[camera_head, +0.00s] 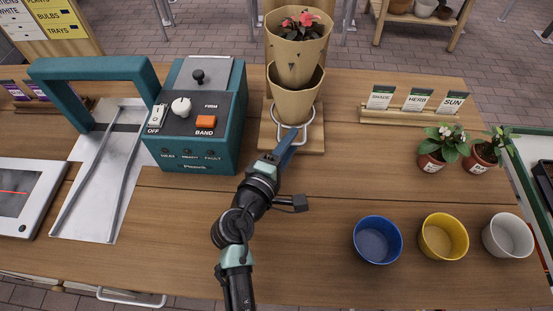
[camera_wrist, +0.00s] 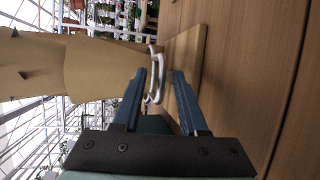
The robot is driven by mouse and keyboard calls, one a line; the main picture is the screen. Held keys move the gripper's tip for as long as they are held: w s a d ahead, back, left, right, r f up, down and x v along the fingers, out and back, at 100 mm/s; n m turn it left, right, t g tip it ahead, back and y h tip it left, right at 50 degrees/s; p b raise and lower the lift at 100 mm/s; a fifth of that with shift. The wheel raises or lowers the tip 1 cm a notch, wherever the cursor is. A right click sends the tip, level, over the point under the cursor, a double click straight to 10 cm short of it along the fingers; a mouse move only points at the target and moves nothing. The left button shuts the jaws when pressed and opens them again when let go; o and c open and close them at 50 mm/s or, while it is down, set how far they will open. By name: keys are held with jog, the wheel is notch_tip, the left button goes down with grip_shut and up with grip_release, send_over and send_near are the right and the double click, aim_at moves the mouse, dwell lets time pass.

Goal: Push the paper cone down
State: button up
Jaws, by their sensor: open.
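A tan paper cone (camera_head: 296,100) sits in a wire stand (camera_head: 309,134) on a small wooden board (camera_head: 316,146). A second tan paper piece (camera_head: 299,62), with small dark notches and a pink-flowered plant (camera_head: 301,23) in its top, rises from the lower cone's mouth. The tan paper also shows on its side in the wrist view (camera_wrist: 95,69). My gripper (camera_head: 293,133) is at the front of the stand, low beside the cone. In the wrist view my gripper (camera_wrist: 164,72) is open, with the wire stand (camera_wrist: 154,82) between or just beyond its fingers; contact is unclear.
A teal machine (camera_head: 200,115) with knobs and an orange button stands close left of the cone. Blue (camera_head: 378,239), yellow (camera_head: 443,237) and white (camera_head: 508,236) pots stand at front right. Two potted plants (camera_head: 433,159) and a label rack (camera_head: 415,117) are behind them. The table middle is clear.

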jog(key=b+v, duration=0.1)
jog(key=v, duration=1.1)
